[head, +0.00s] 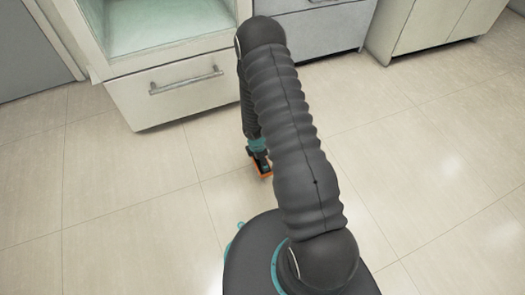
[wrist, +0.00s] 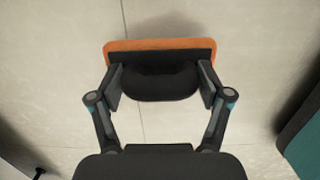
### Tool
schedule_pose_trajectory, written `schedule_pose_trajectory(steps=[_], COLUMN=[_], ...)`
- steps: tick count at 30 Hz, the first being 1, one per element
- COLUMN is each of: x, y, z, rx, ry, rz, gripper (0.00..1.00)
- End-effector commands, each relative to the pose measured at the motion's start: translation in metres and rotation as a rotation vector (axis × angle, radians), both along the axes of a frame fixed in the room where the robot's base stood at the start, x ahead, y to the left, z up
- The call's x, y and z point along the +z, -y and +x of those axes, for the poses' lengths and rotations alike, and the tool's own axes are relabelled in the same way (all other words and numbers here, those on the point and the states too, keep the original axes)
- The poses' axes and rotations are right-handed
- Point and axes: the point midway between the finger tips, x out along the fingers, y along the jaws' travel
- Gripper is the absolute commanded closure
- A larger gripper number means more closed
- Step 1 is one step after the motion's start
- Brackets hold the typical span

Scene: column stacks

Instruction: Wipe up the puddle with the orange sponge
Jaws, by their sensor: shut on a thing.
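The orange sponge (wrist: 160,44) has a black backing with a rounded black grip. My gripper (wrist: 161,84) is closed on that grip, one finger on each side, in the wrist view. In the head view a strip of the orange sponge (head: 264,174) shows below my gripper (head: 259,156), low over the tiled floor. I cannot tell whether it touches the floor. My arm hides part of the floor around it. I cannot make out a puddle in either view.
A white cabinet with a drawer (head: 170,90) stands behind and left of my gripper. A grey drawer unit (head: 320,30) and a pale cabinet (head: 430,25) stand farther back. The tiled floor (head: 120,200) is open to the left and right.

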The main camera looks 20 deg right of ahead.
Motion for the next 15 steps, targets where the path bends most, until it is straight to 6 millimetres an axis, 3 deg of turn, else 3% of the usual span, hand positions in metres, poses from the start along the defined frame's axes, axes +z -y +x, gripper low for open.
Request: schedule_pose_trajectory(steps=[1, 9, 15], x=[0.01, 0.034, 0.042], y=[0.0, 0.0, -0.001], z=[0.001, 0.001, 0.001], rx=[0.0, 0.002, 0.002], ry=[0.001, 0.002, 0.002], rz=[0.0, 0.0, 0.0], gripper=[0.66, 0.66, 0.66])
